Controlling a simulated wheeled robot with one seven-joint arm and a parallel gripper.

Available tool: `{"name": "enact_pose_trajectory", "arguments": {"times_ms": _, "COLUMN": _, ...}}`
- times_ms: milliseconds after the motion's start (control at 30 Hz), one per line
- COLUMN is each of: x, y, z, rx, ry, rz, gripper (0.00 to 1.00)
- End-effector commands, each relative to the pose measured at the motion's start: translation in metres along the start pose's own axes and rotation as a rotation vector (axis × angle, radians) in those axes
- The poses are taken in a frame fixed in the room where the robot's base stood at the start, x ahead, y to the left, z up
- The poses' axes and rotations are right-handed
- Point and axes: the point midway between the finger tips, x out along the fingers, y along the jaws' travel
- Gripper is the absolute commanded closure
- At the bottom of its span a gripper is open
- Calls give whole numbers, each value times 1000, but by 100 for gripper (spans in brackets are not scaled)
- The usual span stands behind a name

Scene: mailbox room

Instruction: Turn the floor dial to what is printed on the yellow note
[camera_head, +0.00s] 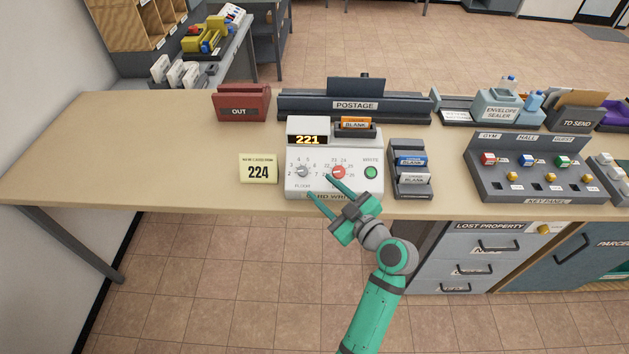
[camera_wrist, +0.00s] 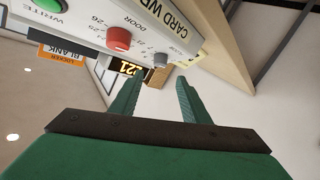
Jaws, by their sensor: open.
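The card writer (camera_head: 335,160) is a pale box on the table. Its lit display (camera_head: 307,139) reads 221. The grey floor dial (camera_head: 302,171) is at the left of its panel; the red door dial (camera_head: 338,171) is to the right of it. The yellow note (camera_head: 258,169) stands left of the writer and reads 224. My gripper (camera_head: 319,186) is open and empty at the writer's front, below and right of the floor dial. In the wrist view the grey dial (camera_wrist: 160,60) shows just beyond my fingertips (camera_wrist: 159,76), apart from them.
A green WRITE button (camera_head: 371,172) sits at the panel's right. A card holder (camera_head: 411,170) with blue and white cards stands right of the writer. The key panel (camera_head: 535,170) is further right. The table's left part (camera_head: 130,150) is clear.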

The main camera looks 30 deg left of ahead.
Motion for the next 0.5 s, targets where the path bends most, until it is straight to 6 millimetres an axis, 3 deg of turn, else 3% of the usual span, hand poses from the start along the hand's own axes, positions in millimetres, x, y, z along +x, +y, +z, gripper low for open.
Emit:
{"name": "enact_pose_trajectory", "arguments": {"times_ms": 200, "x": -23, "y": 0, "z": 0, "rx": 0, "ry": 0, "rz": 0, "gripper": 58}}
{"name": "enact_pose_trajectory", "arguments": {"times_ms": 500, "x": -27, "y": 0, "z": 0, "rx": 0, "ry": 0, "rz": -1, "gripper": 58}}
